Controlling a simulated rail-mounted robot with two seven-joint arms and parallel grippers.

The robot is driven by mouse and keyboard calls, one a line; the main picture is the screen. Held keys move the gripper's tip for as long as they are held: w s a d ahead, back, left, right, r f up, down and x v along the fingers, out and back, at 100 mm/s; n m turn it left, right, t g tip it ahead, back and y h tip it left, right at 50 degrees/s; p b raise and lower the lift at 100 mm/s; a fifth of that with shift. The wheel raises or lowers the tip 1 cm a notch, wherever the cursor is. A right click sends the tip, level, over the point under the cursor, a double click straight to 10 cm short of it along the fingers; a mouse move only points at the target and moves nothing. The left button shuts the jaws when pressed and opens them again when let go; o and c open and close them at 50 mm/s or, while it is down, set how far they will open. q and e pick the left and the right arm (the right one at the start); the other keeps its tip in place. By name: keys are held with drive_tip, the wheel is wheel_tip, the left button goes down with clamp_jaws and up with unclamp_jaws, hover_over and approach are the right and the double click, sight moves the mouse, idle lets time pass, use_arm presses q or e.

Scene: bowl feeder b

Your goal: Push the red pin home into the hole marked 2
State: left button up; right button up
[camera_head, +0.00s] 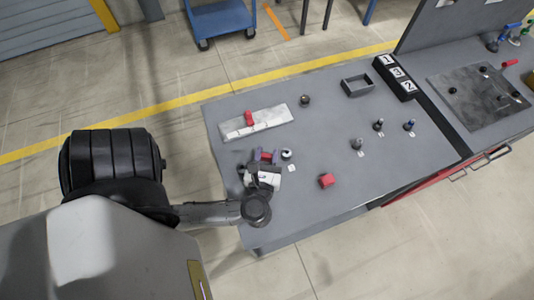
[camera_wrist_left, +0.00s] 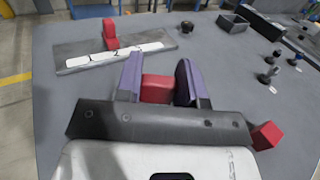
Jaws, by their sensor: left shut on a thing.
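A light grey plate (camera_head: 275,118) with white labels lies on the table, and it also shows in the left wrist view (camera_wrist_left: 75,60). A red pin (camera_head: 249,118) stands upright on its left part; it also shows in the left wrist view (camera_wrist_left: 110,36). The lower part of this block is hidden. My right gripper is not in view.
Another red block (camera_head: 326,181) lies to the right of the gripper. A small knob (camera_head: 287,154) stands close beside the gripper. Several pegs (camera_head: 378,125), a dark round part (camera_head: 305,100), an open tray (camera_head: 357,86) and a numbered box (camera_head: 397,77) stand farther right. The table's middle is clear.

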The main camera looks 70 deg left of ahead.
use_arm(q)
drive_tip(key=shift+f, duration=0.15)
idle(0.4)
drive_tip(key=shift+b, duration=0.3)
drive_tip(key=shift+f, duration=0.25)
idle(0.6)
drive_tip(key=shift+f+b, duration=0.1)
drive_tip(key=shift+b, duration=0.2)
idle(0.5)
drive_tip(key=shift+f+b, duration=0.25)
drive_tip(key=shift+b, duration=0.05)
idle(0.8)
idle(0.4)
drive_tip(key=shift+f+b, duration=0.25)
drive_tip(key=shift+b, duration=0.1)
idle(0.5)
drive_tip(key=shift+f, duration=0.15)
idle(0.6)
drive_tip(key=shift+f+b, duration=0.1)
drive_tip(key=shift+b, duration=0.2)
idle(0.5)
